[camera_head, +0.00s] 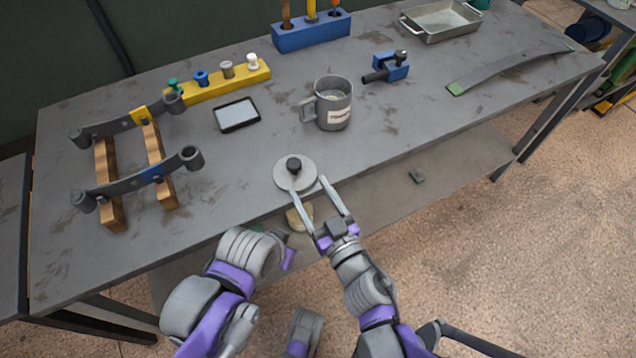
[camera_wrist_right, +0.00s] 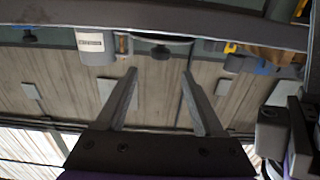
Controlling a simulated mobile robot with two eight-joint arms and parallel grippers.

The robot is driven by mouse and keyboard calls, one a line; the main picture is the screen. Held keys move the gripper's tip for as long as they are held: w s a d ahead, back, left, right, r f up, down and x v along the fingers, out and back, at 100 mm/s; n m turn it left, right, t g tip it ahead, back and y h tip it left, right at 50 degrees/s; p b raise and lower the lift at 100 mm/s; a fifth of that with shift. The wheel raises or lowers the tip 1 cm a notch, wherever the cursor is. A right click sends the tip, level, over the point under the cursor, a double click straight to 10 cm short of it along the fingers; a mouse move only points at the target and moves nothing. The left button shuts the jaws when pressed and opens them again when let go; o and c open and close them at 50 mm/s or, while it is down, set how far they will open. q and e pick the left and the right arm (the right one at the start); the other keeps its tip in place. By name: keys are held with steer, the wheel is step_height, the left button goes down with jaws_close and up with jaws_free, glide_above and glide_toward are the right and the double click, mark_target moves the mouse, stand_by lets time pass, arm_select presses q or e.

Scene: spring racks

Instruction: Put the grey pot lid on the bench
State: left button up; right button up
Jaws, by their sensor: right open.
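The grey pot lid (camera_head: 282,180) is a round disc with a black knob, lying flat by the bench's front edge. My right gripper (camera_head: 308,187) is open, its two long fingers reaching to the near side of the lid, with nothing clamped between them. Whether they touch the lid is unclear. In the right wrist view, which looks upside down, the lid's thin edge (camera_wrist_right: 150,37) and knob show ahead of the open fingers (camera_wrist_right: 160,75). The bench (camera_head: 235,165) is a dark grey worn top. My left arm is low at the left; its fingers cannot be made out clearly.
A grey labelled mug (camera_head: 336,117) stands behind the lid. A rack with leaf springs (camera_head: 130,185) is at left, a yellow block (camera_head: 215,90) behind, and a blue clamp (camera_head: 392,68) further right. A yellowish round thing (camera_head: 300,217) shows below the front edge. Bench around the lid is clear.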

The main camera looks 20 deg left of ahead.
steer(key=shift+d, duration=0.15)
steer(key=w+d+f+m+h, duration=0.2)
steer(key=w+d+m+h, duration=0.3)
steer(key=d, duration=0.7)
steer(key=d+f+m+h, duration=0.25)
steer(key=d+h, duration=0.45)
steer(key=d, duration=0.5)
steer(key=s+d+f+m+g+h, duration=0.1)
steer(key=s+d+f+g, duration=0.1)
steer(key=s, duration=0.5)
steer(key=s+d+f+m+g, duration=0.1)
steer(key=s+d+f+g, duration=0.2)
steer(key=s+d+g, duration=0.2)
steer(key=s+d, duration=0.2)
steer(key=s, duration=0.1)
steer(key=shift+f+h, duration=0.15)
steer(key=shift+h, duration=0.25)
